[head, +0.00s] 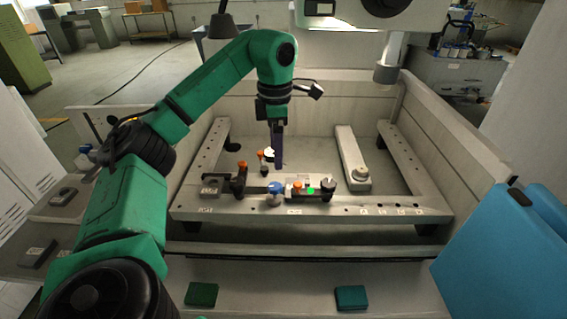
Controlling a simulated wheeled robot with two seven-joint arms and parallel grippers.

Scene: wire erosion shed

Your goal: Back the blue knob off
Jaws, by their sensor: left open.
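The blue knob (275,187) sits on a dark fixture bar (257,191) that lies across the front rail of the machine's frame. A pale round part shows just beneath the knob. My left gripper (278,166) comes down from above with its dark fingers pointing downward, a little above and behind the knob in the picture. The fingers look apart from the knob and hold nothing that I can see. The gap between them is hard to make out from this side. My right gripper is out of the picture.
Orange-topped parts (242,166) stand left of the knob, and another orange part (297,186) sits close on its right. A black round knob (328,184) and a green patch (310,190) are further right. The machine head (386,72) hangs at upper right. Tank walls surround the frame.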

